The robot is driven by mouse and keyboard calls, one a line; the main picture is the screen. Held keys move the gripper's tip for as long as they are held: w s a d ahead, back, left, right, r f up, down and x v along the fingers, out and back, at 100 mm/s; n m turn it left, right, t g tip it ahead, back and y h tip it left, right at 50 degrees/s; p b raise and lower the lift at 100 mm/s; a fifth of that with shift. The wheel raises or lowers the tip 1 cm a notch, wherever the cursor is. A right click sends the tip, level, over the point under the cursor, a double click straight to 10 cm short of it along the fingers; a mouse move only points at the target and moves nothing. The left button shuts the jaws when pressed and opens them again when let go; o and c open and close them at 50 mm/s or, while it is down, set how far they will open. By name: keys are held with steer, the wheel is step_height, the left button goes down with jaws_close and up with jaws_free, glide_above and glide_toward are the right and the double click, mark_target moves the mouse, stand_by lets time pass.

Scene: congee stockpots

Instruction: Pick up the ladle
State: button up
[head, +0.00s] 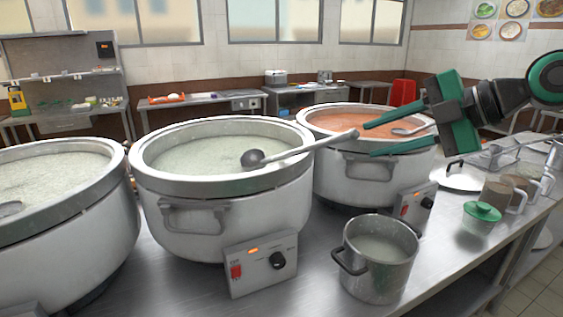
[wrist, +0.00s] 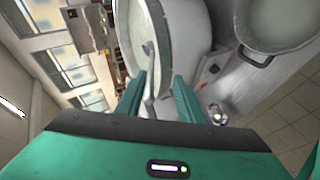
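A grey metal ladle (head: 300,149) rests across the rim of the middle white stockpot (head: 160,178). Its bowl lies over the pale congee and its handle sticks out past the pot's right rim. My gripper (head: 369,139), with green fingers, is open just right of the handle's end in the head view. In the wrist view my gripper (wrist: 157,80) is open and the ladle's handle (wrist: 149,98) shows between the fingers. I see no finger closed on it. Other ladles lie in the left pot (head: 122,160) and the right pot with orange congee (head: 330,165).
A small steel pot (head: 375,275) stands in front on the steel counter (head: 320,292). Control boxes (head: 262,264) project from the stockpots' fronts.

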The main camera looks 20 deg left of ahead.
steer(key=s+a+r+n, duration=0.1)
steer(key=a+n, duration=0.1)
steer(key=a, duration=0.1)
glide_toward(303, 150)
steer(key=shift+g+y, duration=0.3)
steer(key=shift+g, duration=0.1)
steer(key=shift+w+x, duration=0.15)
steer(key=shift+x, duration=1.1)
steer(key=shift+w+x, duration=0.15)
steer(key=shift+x, duration=1.1)
steer(key=shift+d+f, duration=0.15)
steer(key=shift+f, duration=0.05)
jaws_close()
